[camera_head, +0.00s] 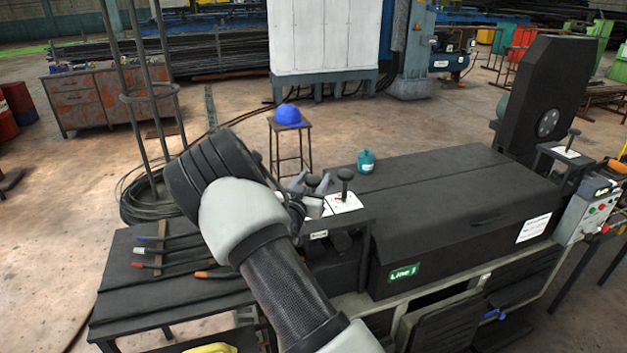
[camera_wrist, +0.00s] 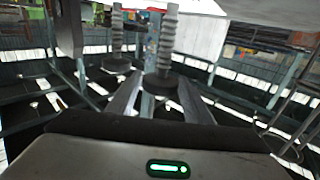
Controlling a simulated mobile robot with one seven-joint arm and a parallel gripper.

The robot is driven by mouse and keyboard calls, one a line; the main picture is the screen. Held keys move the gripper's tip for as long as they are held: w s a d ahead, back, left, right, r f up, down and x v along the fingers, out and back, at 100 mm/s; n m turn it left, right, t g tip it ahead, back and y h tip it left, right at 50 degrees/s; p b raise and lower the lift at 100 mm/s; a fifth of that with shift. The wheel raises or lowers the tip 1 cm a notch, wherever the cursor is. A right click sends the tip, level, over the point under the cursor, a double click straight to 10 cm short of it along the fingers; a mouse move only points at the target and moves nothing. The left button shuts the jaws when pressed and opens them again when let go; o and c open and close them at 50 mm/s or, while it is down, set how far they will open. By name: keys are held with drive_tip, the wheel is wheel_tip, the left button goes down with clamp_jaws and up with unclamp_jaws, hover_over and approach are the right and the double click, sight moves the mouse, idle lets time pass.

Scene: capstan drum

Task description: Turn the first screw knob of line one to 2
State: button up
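Two black screw knobs with round heads stand beside each other on a small stand left of the Line 1 cabinet. The left knob (camera_head: 313,181) is partly hidden by my gripper (camera_head: 306,190); the right knob (camera_head: 345,176) rises from a white marked plate (camera_head: 344,203). In the wrist view my gripper (camera_wrist: 158,84) is open, with one knob's ribbed stem and dark round head (camera_wrist: 161,83) between or just beyond the fingertips. I cannot tell whether they touch. The other knob (camera_wrist: 117,62) shows to its left. Dial numbers are unreadable.
The black cabinet (camera_head: 450,225) bears a green Line 1 label (camera_head: 404,272); a teal canister (camera_head: 366,161) stands on it. A table with tools (camera_head: 165,285) is at left. A stool with a blue helmet (camera_head: 288,115) stands behind. Another knob (camera_head: 572,138) is far right.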

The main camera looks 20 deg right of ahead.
drive_tip(key=c, duration=0.6)
